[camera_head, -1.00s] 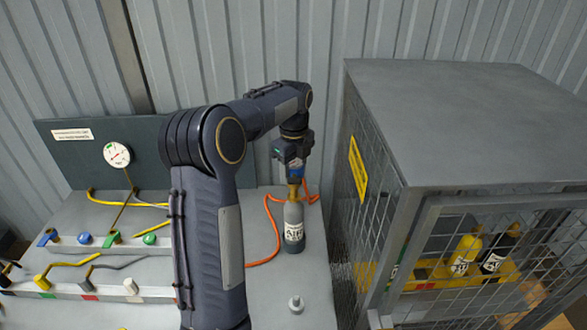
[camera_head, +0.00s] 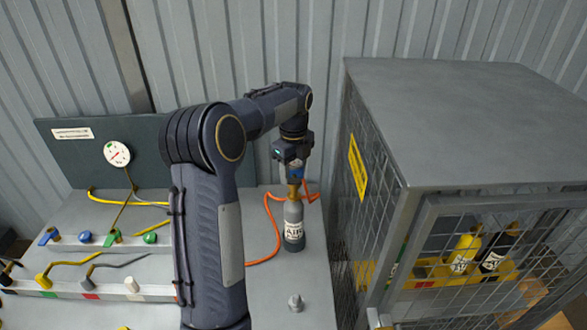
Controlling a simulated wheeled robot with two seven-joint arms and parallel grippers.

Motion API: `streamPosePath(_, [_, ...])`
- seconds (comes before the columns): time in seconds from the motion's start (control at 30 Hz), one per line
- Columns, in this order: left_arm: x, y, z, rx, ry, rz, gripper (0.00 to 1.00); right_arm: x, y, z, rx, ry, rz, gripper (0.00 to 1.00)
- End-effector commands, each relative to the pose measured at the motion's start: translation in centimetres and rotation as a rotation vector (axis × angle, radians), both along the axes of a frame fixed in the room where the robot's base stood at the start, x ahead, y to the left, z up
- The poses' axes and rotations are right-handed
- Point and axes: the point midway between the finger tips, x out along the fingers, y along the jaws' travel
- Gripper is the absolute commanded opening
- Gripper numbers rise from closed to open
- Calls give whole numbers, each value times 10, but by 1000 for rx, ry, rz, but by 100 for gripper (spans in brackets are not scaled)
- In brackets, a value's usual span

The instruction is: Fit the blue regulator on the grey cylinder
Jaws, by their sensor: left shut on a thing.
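The grey cylinder (camera_head: 293,226), labelled AIR, stands upright on the bench with a brass-coloured neck on top. My left gripper (camera_head: 295,165) points down over the cylinder and is shut on the regulator. Regulator and brass neck look in line and touching, but I cannot tell how firmly they are seated. An orange hose (camera_head: 274,225) loops beside the cylinder. My right gripper is not in view.
A mesh cage (camera_head: 440,130) with yellow and black cylinders stands close on the right. A panel with a gauge (camera_head: 117,154), coloured valves and pipes is at the left. A small grey fitting (camera_head: 296,303) stands on the bench front.

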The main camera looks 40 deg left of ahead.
Motion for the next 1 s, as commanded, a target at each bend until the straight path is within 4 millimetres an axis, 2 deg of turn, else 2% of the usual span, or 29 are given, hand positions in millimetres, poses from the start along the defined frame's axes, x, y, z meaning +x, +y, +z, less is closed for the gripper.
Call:
streamPosePath(0.53, [0,0,0,1,-2,1,24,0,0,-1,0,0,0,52])
streamPosePath(1.0, [0,0,-14,1,-2,1,24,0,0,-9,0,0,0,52])
